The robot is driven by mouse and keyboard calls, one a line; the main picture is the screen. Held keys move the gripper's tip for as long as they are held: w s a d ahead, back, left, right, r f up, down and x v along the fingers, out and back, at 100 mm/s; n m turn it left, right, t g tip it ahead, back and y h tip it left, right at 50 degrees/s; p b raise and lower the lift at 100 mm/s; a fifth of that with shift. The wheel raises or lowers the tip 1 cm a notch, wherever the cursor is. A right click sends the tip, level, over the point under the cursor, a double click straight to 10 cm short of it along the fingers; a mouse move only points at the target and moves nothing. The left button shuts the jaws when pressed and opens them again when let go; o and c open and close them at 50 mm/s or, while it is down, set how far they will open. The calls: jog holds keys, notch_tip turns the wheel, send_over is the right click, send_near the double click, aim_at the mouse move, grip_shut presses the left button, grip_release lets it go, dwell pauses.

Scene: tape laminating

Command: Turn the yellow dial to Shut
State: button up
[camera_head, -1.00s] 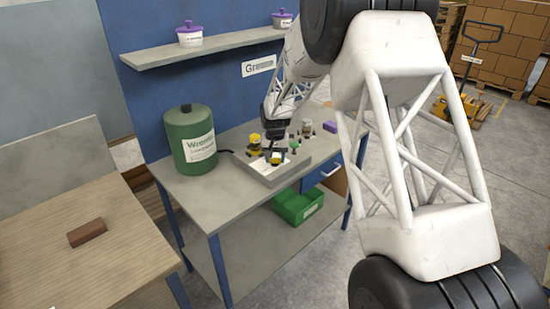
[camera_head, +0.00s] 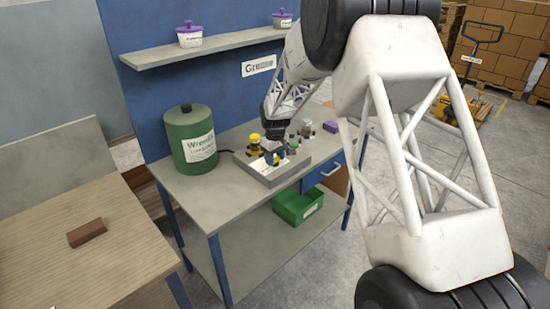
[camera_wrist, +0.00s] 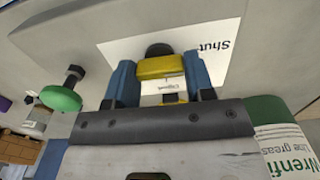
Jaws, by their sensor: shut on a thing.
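The yellow dial (camera_wrist: 162,67) sits on a grey panel box in the wrist view, in front of a white label (camera_wrist: 212,52) that reads "Shut", upside down there. A smaller label beside the dial is partly hidden and hard to read. My gripper (camera_wrist: 160,80) has its two blue fingers on either side of the dial and is shut on it. In the head view my gripper (camera_head: 274,152) is down at the panel box (camera_head: 268,179) on the workbench and mostly hides the dial.
A green knob (camera_wrist: 61,98) stands close beside my gripper. Another yellow part (camera_head: 254,139) stands at the panel's back left. A green canister (camera_head: 194,142) is left of the panel, a purple item (camera_head: 331,127) to the right. A shelf (camera_head: 210,47) hangs above.

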aim_at(275, 158)
jog(key=shift+r, duration=0.1)
dwell(0.3)
jog(key=o, duration=0.9)
jog(key=shift+r, duration=3.85)
